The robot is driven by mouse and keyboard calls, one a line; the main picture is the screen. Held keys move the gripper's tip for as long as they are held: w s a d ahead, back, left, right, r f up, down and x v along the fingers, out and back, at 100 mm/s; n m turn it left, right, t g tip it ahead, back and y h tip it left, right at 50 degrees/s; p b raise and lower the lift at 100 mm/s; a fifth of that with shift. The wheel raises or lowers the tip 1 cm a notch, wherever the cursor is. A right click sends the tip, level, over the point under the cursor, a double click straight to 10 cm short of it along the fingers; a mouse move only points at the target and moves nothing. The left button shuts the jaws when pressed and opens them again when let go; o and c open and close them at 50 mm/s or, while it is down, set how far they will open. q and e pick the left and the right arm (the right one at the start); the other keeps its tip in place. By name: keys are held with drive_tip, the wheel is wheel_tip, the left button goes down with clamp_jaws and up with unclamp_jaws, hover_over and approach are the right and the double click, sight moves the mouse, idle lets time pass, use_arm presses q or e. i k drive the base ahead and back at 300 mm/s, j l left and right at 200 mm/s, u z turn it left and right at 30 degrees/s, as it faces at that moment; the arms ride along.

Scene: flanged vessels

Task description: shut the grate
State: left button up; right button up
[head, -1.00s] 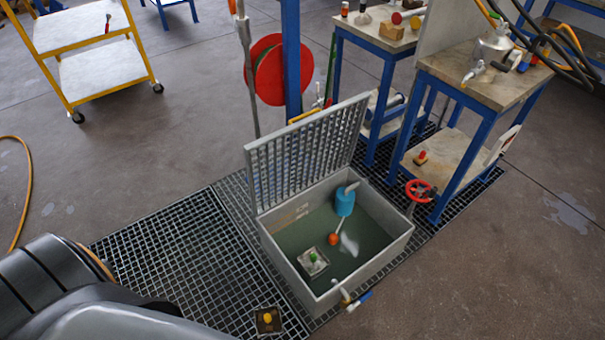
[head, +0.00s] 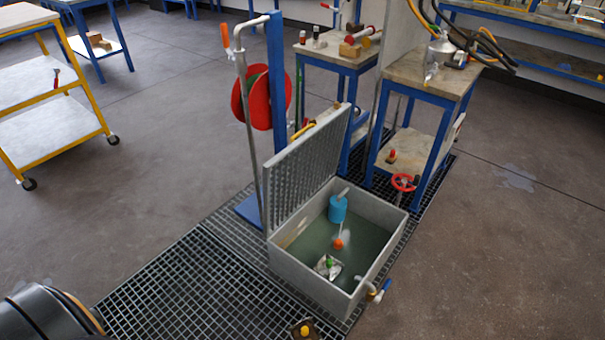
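The grate (head: 312,165) is a grey lattice panel on the grey open-topped tank (head: 318,283). It stands raised, tilted up along the tank's back left edge, so the tank's opening is uncovered. Inside the tank are greenish water, a blue cylinder (head: 338,209), an orange ball (head: 338,244) and a pale block with a green knob (head: 328,265). Neither of my grippers shows in the head view. Only a dark part of my own arm is at the lower left corner.
Floor grating (head: 185,285) surrounds the tank. A blue post (head: 276,85) with a red reel (head: 241,102) stands behind the grate. Blue-legged benches (head: 427,88) and a red handwheel (head: 404,183) are behind right. A valve with a blue handle (head: 382,291) juts from the front. Floor at right is clear.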

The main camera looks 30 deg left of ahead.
sight(315, 156)
drive_tip(key=j+z, duration=0.15)
drive_tip(key=j, duration=0.5)
drive_tip(key=j+z, duration=0.15)
drive_tip(key=j, duration=0.45)
drive_tip(key=k+j+z, duration=0.15)
drive_tip(key=j, duration=0.5)
drive_tip(key=j+z, duration=0.15)
drive_tip(key=j, duration=0.45)
drive_tip(key=i+j+z, duration=0.1)
drive_tip(key=j, duration=0.4)
drive_tip(key=i+j, duration=0.15)
drive_tip(key=j, duration=0.4)
drive_tip(key=i+j+z, duration=0.15)
drive_tip(key=j, duration=0.9)
drive_tip(key=z, duration=0.05)
